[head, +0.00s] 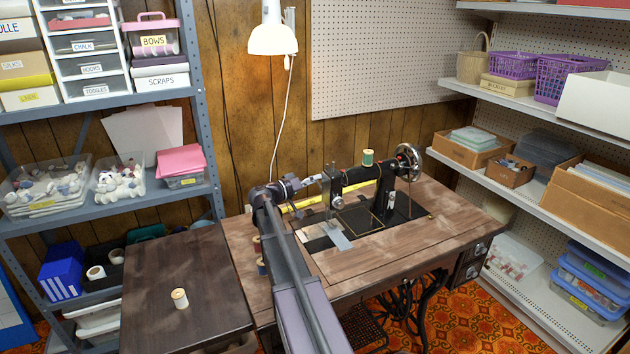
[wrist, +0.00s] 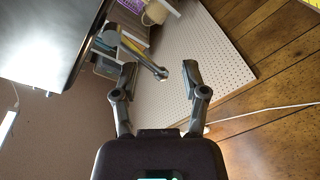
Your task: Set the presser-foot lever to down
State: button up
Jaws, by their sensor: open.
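The black sewing machine (head: 352,185) stands on the wooden treadle table (head: 350,262). My gripper (head: 312,181) is beside the left end of its head in the head view. In the wrist view my gripper (wrist: 159,68) is open, with its two fingers apart. A thin metal rod with a rounded tip (wrist: 140,54), which looks like the presser-foot lever, slants from the machine head (wrist: 50,40) so that its tip appears between the fingers. I cannot tell whether it touches either finger. In the head view the lever is too small to make out.
A spool (head: 368,157) stands on top of the machine, and the handwheel (head: 409,162) is at its right. Grey fabric (head: 340,240) lies by the needle area. A lamp (head: 272,40) hangs behind. Shelves stand at both sides. A spool (head: 180,298) is on the dark side table (head: 190,258).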

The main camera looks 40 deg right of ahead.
jog(key=shift+d, duration=0.5)
jog(key=shift+s, duration=0.1)
grip_shut()
